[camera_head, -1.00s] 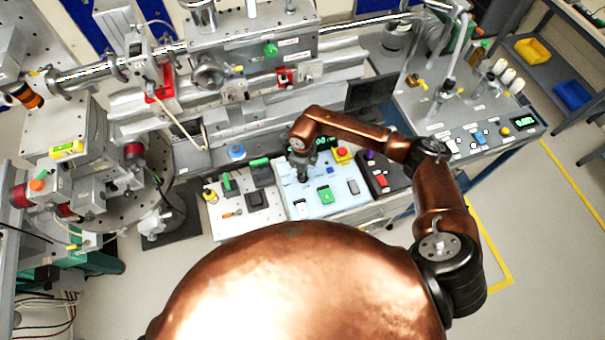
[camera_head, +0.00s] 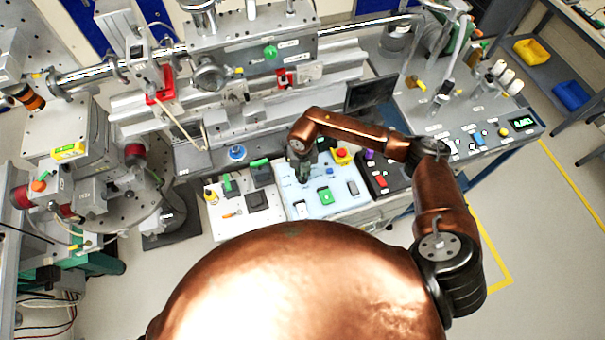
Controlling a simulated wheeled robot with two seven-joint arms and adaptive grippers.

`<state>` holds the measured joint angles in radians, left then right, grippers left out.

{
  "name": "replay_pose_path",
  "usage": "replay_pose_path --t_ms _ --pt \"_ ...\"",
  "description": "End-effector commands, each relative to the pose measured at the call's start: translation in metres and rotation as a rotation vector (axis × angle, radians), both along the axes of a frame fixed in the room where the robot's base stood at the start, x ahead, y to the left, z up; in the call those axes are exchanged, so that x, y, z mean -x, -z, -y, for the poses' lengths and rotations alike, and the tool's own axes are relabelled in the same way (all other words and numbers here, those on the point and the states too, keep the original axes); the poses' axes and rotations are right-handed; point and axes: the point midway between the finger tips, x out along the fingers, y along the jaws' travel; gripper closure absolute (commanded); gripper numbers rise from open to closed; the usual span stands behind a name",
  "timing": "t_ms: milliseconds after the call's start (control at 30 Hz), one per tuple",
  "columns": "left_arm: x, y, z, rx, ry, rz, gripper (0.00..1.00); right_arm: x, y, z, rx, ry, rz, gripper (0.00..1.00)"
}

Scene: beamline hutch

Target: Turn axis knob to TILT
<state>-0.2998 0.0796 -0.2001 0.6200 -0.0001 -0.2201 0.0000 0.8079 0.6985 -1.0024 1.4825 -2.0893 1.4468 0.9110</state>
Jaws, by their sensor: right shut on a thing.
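My right arm reaches over the pale blue control panel (camera_head: 309,204) in the middle of the picture. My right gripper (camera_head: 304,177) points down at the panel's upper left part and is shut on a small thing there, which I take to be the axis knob. The gripper hides the knob, so its pointer and the TILT mark cannot be read. My left gripper is not in view.
On the panel are a green button (camera_head: 325,195), a grey switch (camera_head: 352,188) and a red stop button on yellow (camera_head: 342,155). A black panel with a red switch (camera_head: 381,181) adjoins on the right. A white board with black blocks (camera_head: 257,200) lies left.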

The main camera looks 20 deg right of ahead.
Motion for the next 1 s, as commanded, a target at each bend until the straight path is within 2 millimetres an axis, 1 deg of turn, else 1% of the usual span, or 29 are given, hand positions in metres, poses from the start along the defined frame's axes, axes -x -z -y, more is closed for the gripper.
replay_pose_path --t_ms 200,400,600,1000 --pt "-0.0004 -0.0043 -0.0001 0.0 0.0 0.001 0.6 0.0004 -0.0007 -0.0006 -0.001 0.134 -0.001 1.0" --pt "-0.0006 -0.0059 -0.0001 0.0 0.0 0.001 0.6 0.0002 -0.0005 -0.0007 -0.001 0.208 0.0 1.0" --pt "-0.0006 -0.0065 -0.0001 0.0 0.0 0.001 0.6 0.0001 -0.0003 -0.0008 -0.001 0.239 0.0 1.0" --pt "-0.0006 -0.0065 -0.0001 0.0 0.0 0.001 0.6 0.0001 -0.0002 -0.001 -0.002 0.242 0.0 1.0"
